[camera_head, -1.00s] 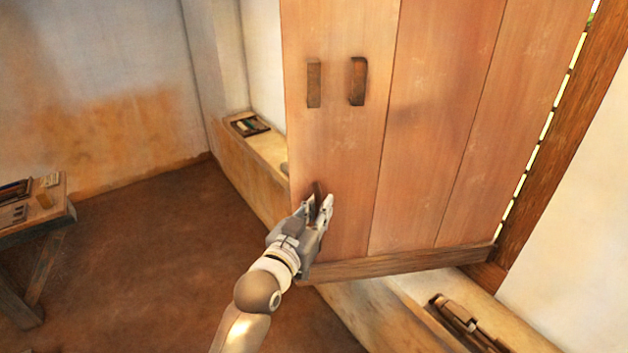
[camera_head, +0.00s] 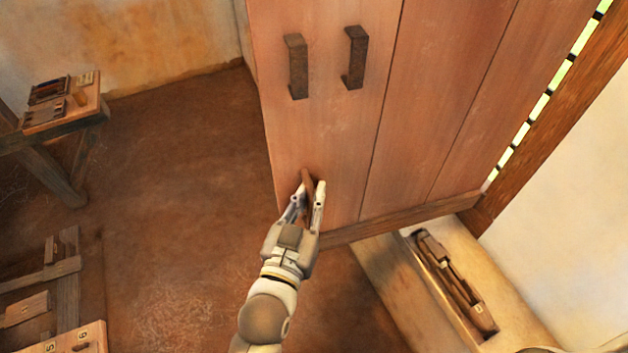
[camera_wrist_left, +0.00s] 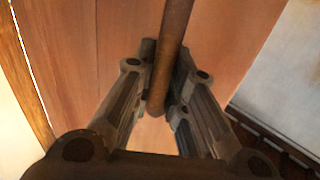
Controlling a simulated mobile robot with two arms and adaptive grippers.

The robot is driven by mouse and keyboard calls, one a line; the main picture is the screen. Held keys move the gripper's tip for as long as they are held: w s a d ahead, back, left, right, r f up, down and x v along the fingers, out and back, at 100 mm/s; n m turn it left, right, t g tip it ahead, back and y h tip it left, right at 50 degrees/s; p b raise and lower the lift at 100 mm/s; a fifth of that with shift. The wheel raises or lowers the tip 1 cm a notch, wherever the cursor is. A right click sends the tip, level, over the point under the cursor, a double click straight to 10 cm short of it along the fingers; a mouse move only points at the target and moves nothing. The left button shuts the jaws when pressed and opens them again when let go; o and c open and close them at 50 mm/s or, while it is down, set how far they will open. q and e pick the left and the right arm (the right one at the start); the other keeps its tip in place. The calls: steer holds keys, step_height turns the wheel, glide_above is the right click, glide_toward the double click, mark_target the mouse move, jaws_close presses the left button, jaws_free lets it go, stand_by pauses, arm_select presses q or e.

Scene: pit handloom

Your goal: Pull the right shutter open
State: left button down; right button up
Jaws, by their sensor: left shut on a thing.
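The right shutter (camera_head: 420,120) is a tall panel of reddish-brown planks. It stands swung out from the wall, its free edge over the floor and its hinge side at the dark post on the right. Two dark block handles, one left (camera_head: 297,68) and one right (camera_head: 355,58), sit higher on its face. My left gripper (camera_head: 309,192) is at the panel's lower left, shut on a brown wooden handle (camera_head: 306,178). In the left wrist view this handle (camera_wrist_left: 172,45) runs between the two fingers, with shutter planks behind. My right gripper is not in view.
A bench (camera_head: 60,118) with tools stands at the left, and wooden frame parts (camera_head: 50,290) lie at the lower left. The earth floor (camera_head: 180,180) between is clear.

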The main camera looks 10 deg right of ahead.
arm_select(q)
steer(key=shift+s+r, duration=0.15)
steer(key=shift+r, duration=0.15)
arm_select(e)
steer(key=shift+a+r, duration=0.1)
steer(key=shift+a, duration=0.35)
arm_select(q)
steer(key=c, duration=1.5)
jaws_free()
steer(key=shift+o, duration=0.2)
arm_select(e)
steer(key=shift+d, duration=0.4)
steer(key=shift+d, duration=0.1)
